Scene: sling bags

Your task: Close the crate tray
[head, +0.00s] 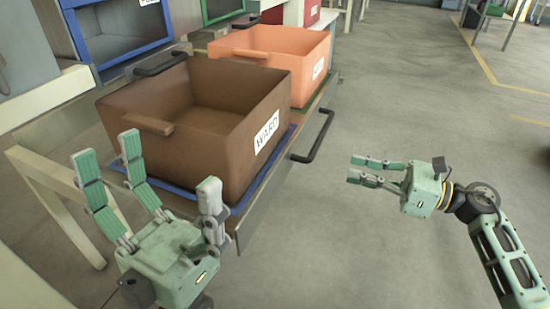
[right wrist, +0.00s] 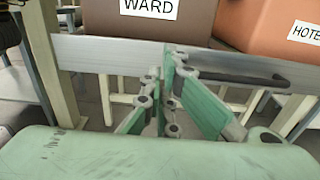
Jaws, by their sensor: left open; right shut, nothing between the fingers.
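The crate tray (head: 264,188) is a grey metal pull-out tray, standing out from the rack, with a black bar handle (head: 318,136) on its outer side. It carries a brown crate labelled WARD (head: 225,160) and an orange crate (head: 300,82) behind it. My left gripper (head: 150,172) is open and empty, in front of the near side of the brown crate. My right gripper (head: 362,171) is shut and empty, out to the right of the tray, apart from the handle. In the right wrist view, the handle (right wrist: 240,78) shows beyond the fingers (right wrist: 172,95), right of them.
The pale rack frame (head: 60,165) stands at left, with a blue-edged bin (head: 115,35) above the tray and a green-edged bin (head: 222,10) farther back. The grey floor (head: 430,100) right of the tray is clear. A trolley stands at the far right.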

